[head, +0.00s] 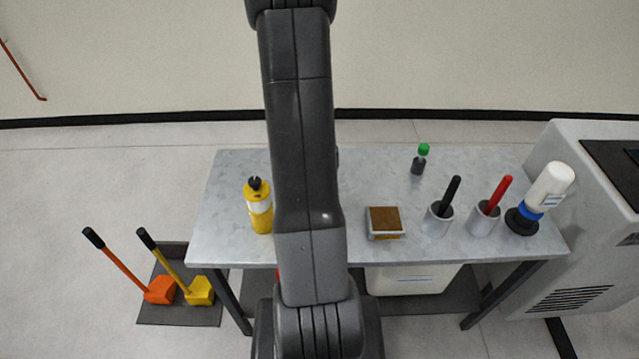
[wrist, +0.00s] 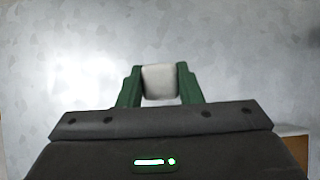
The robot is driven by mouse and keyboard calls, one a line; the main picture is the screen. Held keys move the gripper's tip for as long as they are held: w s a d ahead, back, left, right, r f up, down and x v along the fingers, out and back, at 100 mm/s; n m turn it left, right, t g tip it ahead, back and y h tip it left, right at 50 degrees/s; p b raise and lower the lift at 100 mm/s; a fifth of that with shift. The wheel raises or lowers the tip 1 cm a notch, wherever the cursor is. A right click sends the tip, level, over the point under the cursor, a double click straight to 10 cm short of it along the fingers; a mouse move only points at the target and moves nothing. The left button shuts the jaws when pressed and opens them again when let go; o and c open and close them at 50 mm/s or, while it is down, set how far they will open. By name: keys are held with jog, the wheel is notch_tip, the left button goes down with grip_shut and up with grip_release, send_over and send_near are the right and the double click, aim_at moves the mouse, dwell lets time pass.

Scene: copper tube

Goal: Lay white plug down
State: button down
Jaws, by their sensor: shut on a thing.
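In the wrist view my gripper (wrist: 160,85) has its two green fingers shut on the white plug (wrist: 160,82). The plug shows as a pale, rounded block between the fingertips. Behind it is the bare grey metal top of the table (wrist: 60,70). I cannot tell whether the plug touches the table top. In the head view my arm crosses the middle of the picture and hides part of the table (head: 225,220); the gripper and the plug do not show there.
On the table stand a yellow bottle (head: 260,212), a small tray with a brown top (head: 385,221), a green-capped item (head: 422,158), two grey cups (head: 437,222) (head: 481,220) with black and red handles, and a white bottle (head: 550,185). The table's back middle looks clear beside my arm.

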jog(key=shift+f+b, duration=1.8)
jog(key=shift+f, duration=0.3)
jog(key=shift+f, duration=0.1)
jog(key=c, duration=1)
grip_release()
jog(key=shift+s+r+p, duration=0.1)
jog(key=shift+r+p, duration=0.2)
jog(key=shift+r, duration=0.2)
jog(key=shift+p+v, duration=2.75)
jog(key=shift+v, duration=2.95)
